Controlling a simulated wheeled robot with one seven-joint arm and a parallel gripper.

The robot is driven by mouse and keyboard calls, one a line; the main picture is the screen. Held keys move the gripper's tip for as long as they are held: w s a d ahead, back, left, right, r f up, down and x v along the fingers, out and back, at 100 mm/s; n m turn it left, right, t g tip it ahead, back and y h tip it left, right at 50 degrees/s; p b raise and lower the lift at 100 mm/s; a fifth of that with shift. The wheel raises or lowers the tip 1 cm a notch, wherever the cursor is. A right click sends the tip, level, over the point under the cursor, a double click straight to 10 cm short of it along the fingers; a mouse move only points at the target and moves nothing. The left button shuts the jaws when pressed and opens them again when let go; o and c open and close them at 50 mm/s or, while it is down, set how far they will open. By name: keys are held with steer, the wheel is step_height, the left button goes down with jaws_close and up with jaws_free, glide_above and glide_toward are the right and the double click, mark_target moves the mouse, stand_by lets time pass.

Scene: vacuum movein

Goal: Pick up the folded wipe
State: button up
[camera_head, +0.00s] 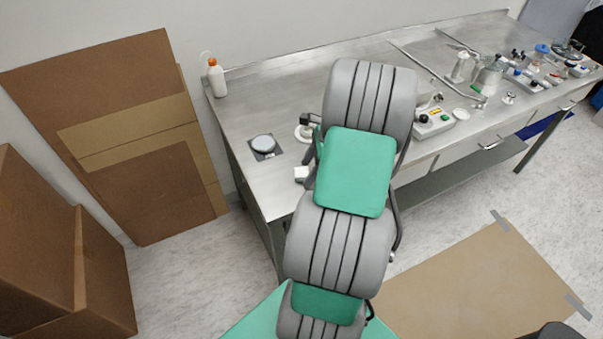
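A small white block-like thing (301,174), which may be the folded wipe, lies near the front left edge of the steel bench. It is close beside my arm, and too small to tell its folds. My arm reaches up over the bench and covers the area to its right. My gripper's fingers cannot be made out; they seem hidden behind the arm.
The steel bench (262,104) holds a dark square plate with a round disc (263,146), a white bottle with an orange cap (216,78), and several instruments (488,75) at the right. Cardboard sheets (150,190) lean at the left. A taped brown mat (480,285) lies on the floor.

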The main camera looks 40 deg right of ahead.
jaws_close()
stand_by(0.5)
steer(key=shift+r, duration=0.5)
steer(key=s+d+r, duration=0.1)
steer(key=s+r, duration=1.1)
steer(key=s, duration=0.2)
